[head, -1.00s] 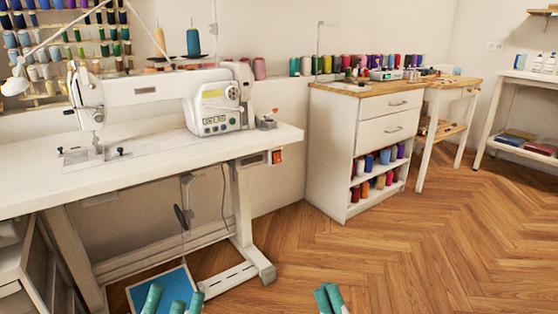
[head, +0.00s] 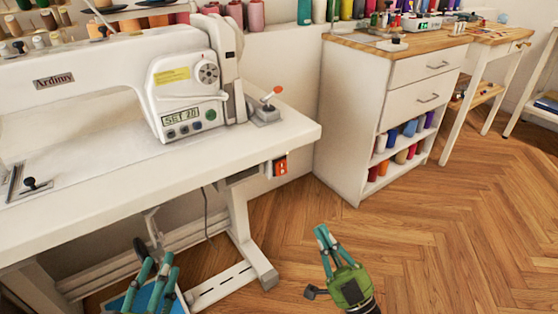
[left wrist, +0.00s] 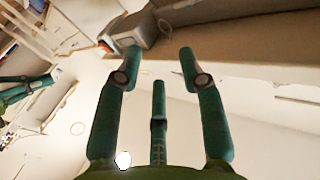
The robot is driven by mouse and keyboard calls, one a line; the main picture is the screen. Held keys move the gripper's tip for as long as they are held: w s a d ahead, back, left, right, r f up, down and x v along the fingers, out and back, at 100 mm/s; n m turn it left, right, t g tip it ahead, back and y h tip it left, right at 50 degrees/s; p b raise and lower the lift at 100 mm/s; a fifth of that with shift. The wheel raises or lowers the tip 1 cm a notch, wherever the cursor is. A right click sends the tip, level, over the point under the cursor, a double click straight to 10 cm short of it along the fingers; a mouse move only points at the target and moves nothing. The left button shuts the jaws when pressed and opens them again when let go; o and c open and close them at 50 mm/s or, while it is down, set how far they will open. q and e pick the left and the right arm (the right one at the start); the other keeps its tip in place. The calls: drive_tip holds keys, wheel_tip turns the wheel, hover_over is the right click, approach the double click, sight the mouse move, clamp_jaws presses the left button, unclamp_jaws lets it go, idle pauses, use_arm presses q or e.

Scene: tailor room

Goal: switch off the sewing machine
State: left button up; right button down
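The white sewing machine (head: 110,75) stands on its white table (head: 110,165) at the left of the head view. Its display (head: 180,117) is lit. A small box with an orange-red switch (head: 280,166) hangs under the table's right end; its setting is too small to read. My left gripper (head: 150,275) is low in front of the table, below and left of the switch. The left wrist view shows its teal fingers (left wrist: 160,75) spread and empty. My right gripper (head: 323,235) is below and right of the switch, apart from it; its fingers look close together.
A small lever with a red tip (head: 268,100) sits on the table's right end. A table leg (head: 243,225) stands behind and between my grippers. A white drawer cabinet (head: 350,125) with thread spools stands to the right. The wooden floor (head: 440,230) at right is clear.

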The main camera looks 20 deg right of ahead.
use_arm(q)
drive_tip(key=shift+w+f, duration=0.1)
use_arm(e)
drive_tip(key=shift+w+d+f, duration=0.1)
drive_tip(key=shift+w+d, duration=0.05)
drive_tip(key=shift+w, duration=0.05)
drive_tip(key=shift+s, duration=0.1)
approach(279, 165)
wheel_tip(279, 165, up, 4)
drive_tip(key=w, duration=0.1)
drive_tip(key=w+a+b, duration=0.1)
drive_tip(key=w+b, duration=0.1)
drive_tip(key=shift+w+a+f, duration=0.15)
drive_tip(key=shift+w+f, duration=0.25)
use_arm(q)
drive_tip(key=s+d+r+m+t+h, duration=0.1)
drive_tip(key=s+r+t+h, duration=0.3)
drive_tip(key=r, duration=0.6)
drive_tip(key=shift+s+d+r+m+t+h, duration=0.3)
drive_tip(key=shift+s+d+m+t, duration=0.1)
drive_tip(key=shift+d+t, duration=0.25)
use_arm(e)
drive_tip(key=shift+w, duration=0.15)
use_arm(q)
drive_tip(key=shift+a, duration=0.1)
